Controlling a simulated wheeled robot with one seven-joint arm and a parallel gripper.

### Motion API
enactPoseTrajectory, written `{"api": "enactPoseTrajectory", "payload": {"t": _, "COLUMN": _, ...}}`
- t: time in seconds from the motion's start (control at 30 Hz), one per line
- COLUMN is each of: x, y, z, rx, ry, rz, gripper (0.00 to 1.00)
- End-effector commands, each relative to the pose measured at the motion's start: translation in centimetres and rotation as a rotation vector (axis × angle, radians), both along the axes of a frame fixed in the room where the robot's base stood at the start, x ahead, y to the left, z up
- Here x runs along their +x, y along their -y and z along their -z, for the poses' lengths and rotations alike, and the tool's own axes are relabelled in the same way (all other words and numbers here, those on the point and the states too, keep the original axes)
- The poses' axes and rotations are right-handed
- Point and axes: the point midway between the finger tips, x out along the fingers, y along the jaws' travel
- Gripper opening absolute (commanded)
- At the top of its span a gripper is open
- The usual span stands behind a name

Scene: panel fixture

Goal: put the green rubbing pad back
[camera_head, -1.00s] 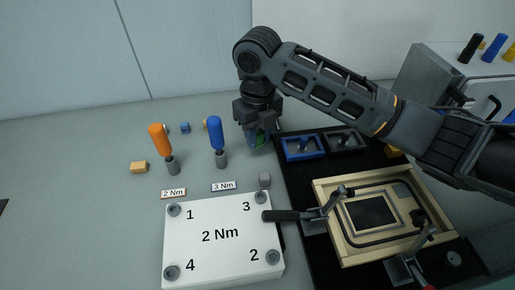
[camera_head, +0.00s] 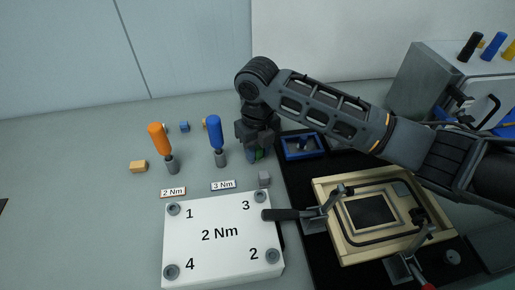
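The green rubbing pad (camera_head: 259,154) shows as a small green patch between the fingers of my gripper (camera_head: 255,156). My gripper points down and is shut on the pad, low over the grey table between the blue screwdriver and the blue tray. The fingers hide most of the pad, and I cannot tell whether it touches the table. A bit of blue also shows beside it at the fingertips.
A blue screwdriver (camera_head: 214,133) and an orange one (camera_head: 159,140) stand upright to the left. A white plate (camera_head: 222,236) lies in front. A blue tray (camera_head: 304,155) and a clamped beige frame (camera_head: 330,215) are at right. A small grey block (camera_head: 264,178) lies near the gripper.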

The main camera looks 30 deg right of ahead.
Motion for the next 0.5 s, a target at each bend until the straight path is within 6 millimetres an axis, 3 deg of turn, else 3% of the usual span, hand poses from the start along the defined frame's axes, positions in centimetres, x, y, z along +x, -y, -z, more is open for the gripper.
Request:
{"api": "enactPoseTrajectory", "payload": {"t": 0.2, "x": 0.01, "y": 0.00, "z": -0.06, "rx": 0.000, "ry": 0.000, "rz": 0.000, "gripper": 0.55}}
{"api": "enactPoseTrajectory", "payload": {"t": 0.5, "x": 0.03, "y": 0.02, "z": -0.61, "rx": 0.000, "ry": 0.001, "rz": 0.000, "gripper": 0.55}}
